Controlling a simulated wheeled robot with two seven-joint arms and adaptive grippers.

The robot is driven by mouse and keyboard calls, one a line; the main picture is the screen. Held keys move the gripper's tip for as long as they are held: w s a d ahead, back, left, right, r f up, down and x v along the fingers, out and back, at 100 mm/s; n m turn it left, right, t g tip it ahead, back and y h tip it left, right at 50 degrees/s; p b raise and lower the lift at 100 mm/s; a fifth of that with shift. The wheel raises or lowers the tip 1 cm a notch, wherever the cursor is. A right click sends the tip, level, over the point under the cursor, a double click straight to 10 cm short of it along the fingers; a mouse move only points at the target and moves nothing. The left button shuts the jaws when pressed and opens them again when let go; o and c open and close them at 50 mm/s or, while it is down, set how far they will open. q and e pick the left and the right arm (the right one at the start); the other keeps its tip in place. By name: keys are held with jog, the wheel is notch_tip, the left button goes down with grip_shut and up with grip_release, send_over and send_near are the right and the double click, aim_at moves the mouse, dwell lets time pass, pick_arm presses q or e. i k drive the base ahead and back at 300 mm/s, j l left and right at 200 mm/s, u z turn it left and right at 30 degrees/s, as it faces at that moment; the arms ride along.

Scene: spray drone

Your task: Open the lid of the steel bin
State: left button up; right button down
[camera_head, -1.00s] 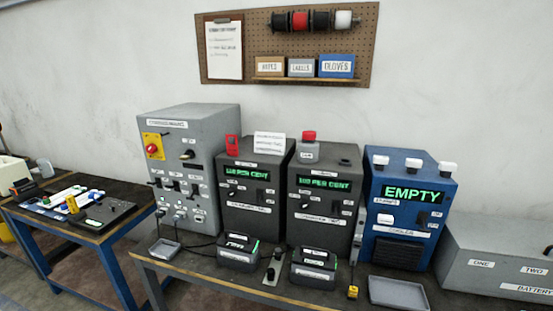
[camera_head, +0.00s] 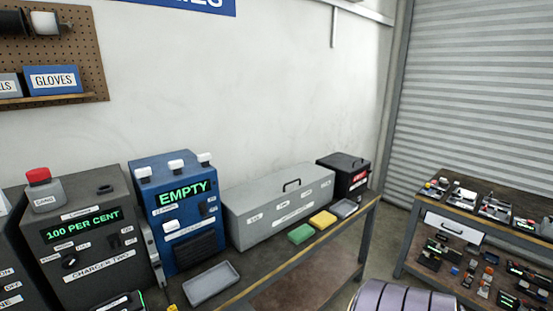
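A long grey metal box (camera_head: 262,212) stands on the bench, right of the blue machine; it looks like the steel bin. Neither of my grippers is in view.
The blue machine (camera_head: 183,240) reading EMPTY stands left of the grey box. A grey tray (camera_head: 211,283), a green block (camera_head: 301,234) and a yellow block (camera_head: 322,220) lie along the bench's front. A second bench (camera_head: 484,240) stands at right, with floor between.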

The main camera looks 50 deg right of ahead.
aim_at(341, 161)
jog(key=z, duration=2.35)
jog(key=i+z, duration=0.45)
jog(key=i+j+z, duration=0.25)
jog(key=i+z, duration=0.15)
jog(key=i, duration=0.25)
